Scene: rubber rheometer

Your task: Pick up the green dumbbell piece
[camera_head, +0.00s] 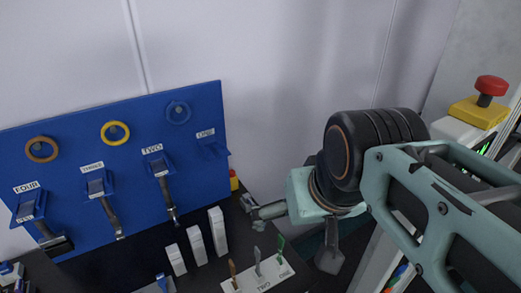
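The green dumbbell piece (280,246) stands upright at the right end of a white holder (262,285) marked TWO, on the dark bench. A grey-green piece (257,260) and a brown piece (233,270) stand to its left in the same holder. My gripper (297,236) is above and to the right of the green piece. One finger reaches left and the other hangs down on the right, spread wide apart. Nothing shows between them. The green piece looks free of both fingers, though the depth gap is hard to judge.
Three white upright blocks (195,245) stand left of the holder. Behind, a blue board (150,190) carries rings and hanging tools with labels. A red emergency button on a yellow box (480,110) is at the right. A smaller red-yellow button (234,180) sits beside the board.

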